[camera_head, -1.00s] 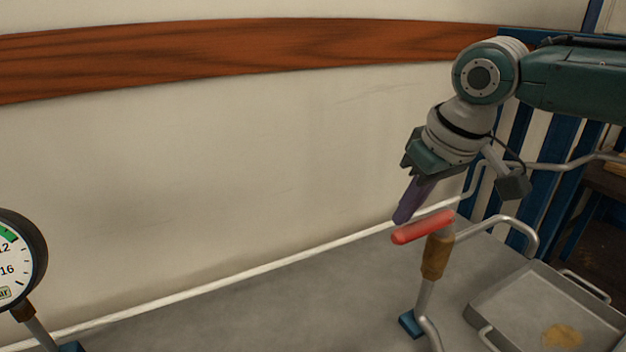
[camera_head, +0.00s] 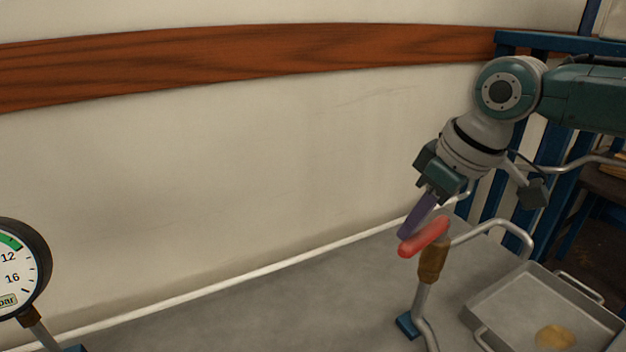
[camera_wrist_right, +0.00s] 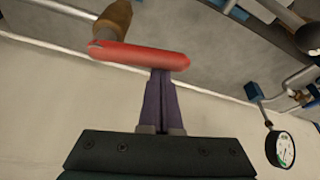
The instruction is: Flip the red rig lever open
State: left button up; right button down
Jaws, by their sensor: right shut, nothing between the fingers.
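The red lever (camera_head: 424,238) sits on top of a brass valve body (camera_head: 433,263) on a grey pipe. It points toward the lower left in the head view. My right gripper (camera_head: 409,231) is shut and empty, its purple fingers beside the lever on the wall side. In the right wrist view the fingertips (camera_wrist_right: 161,74) reach the long side of the red lever (camera_wrist_right: 140,56) and appear to touch it. The lever partly hides the tips. My left gripper is not in view.
A metal tray (camera_head: 480,312) with a yellowish patch lies right of the valve. A pressure gauge (camera_head: 17,272) stands at the far left and also shows in the right wrist view (camera_wrist_right: 281,149). The grey bench (camera_head: 270,320) between gauge and valve is clear.

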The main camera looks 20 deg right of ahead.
aim_at(422, 247)
jog(key=s+n, duration=0.2)
jog(key=shift+d+n+g+y, duration=0.25)
jog(key=shift+n+g+y, duration=0.05)
jog(key=shift+n+y, duration=0.1)
jog(key=shift+s+d+f+n+y, duration=0.15)
jog(key=shift+s+n, duration=0.1)
jog(key=shift+n, duration=0.2)
jog(key=shift+s+d+n+y, duration=0.1)
jog(key=shift+s+n+y, duration=0.1)
jog(key=shift+n, duration=0.25)
jog(key=s+d+n+g+y+b, duration=0.1)
jog(key=s+d+n+g+b, duration=0.1)
jog(key=d+n+b, duration=0.3)
jog(key=shift+s+d+n+g, duration=0.25)
jog(key=shift+s+n, duration=0.55)
jog(key=shift+n, duration=0.5)
